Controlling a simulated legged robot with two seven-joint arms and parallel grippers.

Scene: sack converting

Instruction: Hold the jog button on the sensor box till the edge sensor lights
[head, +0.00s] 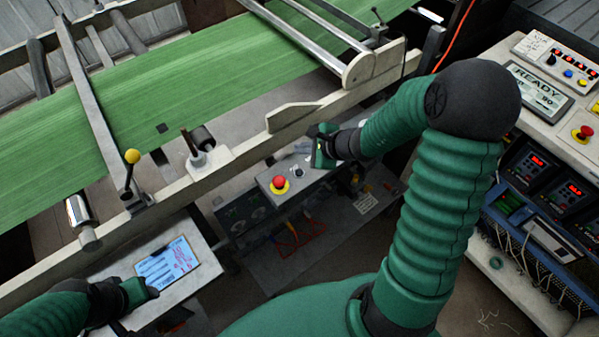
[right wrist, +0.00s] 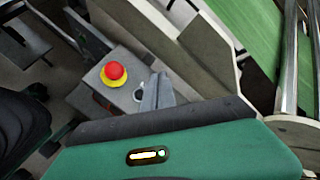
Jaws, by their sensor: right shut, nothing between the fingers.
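The sensor box (head: 262,182) is a light grey box below the machine's side rail. It carries a red mushroom button (head: 279,183) on a yellow ring and a small round control (head: 298,172), which could be the jog button. My right gripper (head: 318,163) is over the box's far end, past the small control. In the right wrist view its grey fingers (right wrist: 157,92) are together and empty, beside the red button (right wrist: 114,73); contact with the box cannot be told. No lit edge sensor can be made out. My left gripper (head: 148,290) is at a printed card; its fingers are unclear.
A green web (head: 220,80) runs across the machine above the rail (head: 180,180). A yellow-knobbed lever (head: 132,156) stands on it. The printed card (head: 168,264) lies on a pale shelf. A control console with a READY display (head: 538,90) stands at right.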

